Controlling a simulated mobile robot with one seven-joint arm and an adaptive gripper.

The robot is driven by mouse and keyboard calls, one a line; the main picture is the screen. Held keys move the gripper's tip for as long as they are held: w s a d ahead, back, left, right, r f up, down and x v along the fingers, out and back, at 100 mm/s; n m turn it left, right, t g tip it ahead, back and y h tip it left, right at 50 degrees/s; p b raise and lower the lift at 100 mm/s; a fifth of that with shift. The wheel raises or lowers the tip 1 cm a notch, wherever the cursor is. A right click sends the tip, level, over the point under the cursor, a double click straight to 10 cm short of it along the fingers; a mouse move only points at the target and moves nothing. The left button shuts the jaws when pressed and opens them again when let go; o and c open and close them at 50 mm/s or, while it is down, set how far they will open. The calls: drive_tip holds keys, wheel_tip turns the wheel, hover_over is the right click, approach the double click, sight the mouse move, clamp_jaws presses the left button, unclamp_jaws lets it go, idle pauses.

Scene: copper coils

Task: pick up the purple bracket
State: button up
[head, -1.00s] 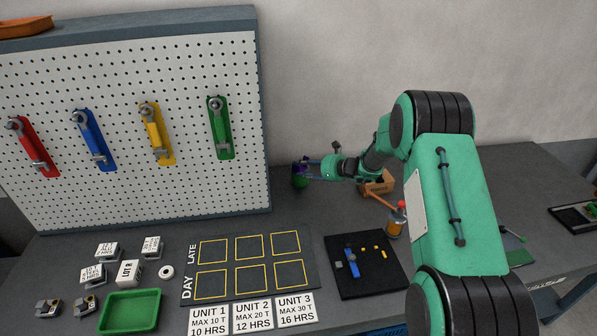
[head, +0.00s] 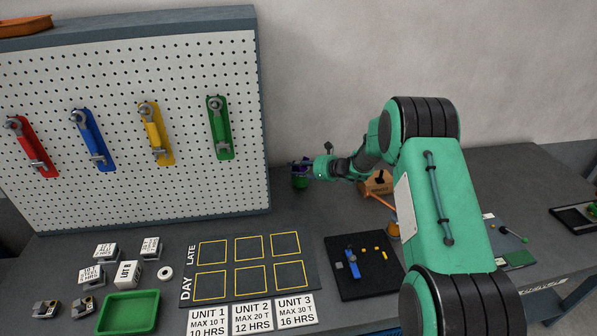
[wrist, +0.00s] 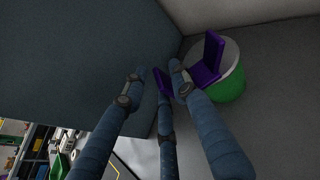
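The purple bracket (wrist: 207,62) rests on the pale round top of a green cylinder (wrist: 229,86), with one plate upright. In the head view the bracket (head: 298,162) is small and partly hidden by my gripper (head: 307,169), above the green cylinder (head: 300,183). In the wrist view my gripper (wrist: 157,80) has its fingers spread. One finger passes in front of the bracket's left side. Another purple piece shows between the fingertips; I cannot tell whether it joins the bracket. No firm grip shows.
The pegboard (head: 245,110) stands close to the left of the cylinder. A wooden block (head: 377,184) and an orange bottle (head: 393,230) stand under and beside my arm. A black mat (head: 370,283) with small parts lies in front. The bench around the cylinder's front is clear.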

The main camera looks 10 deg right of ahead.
clamp_jaws()
drive_tip(key=shift+r, duration=0.2)
drive_tip(key=shift+r+p, duration=0.3)
drive_tip(key=shift+r, duration=0.3)
wheel_tip(320, 180, up, 2)
drive_tip(key=shift+r+p, duration=0.15)
drive_tip(key=shift+p, duration=0.2)
drive_tip(key=s+r+p, duration=0.1)
drive_tip(key=s, duration=1.5)
drive_tip(key=shift+d+p, duration=0.4)
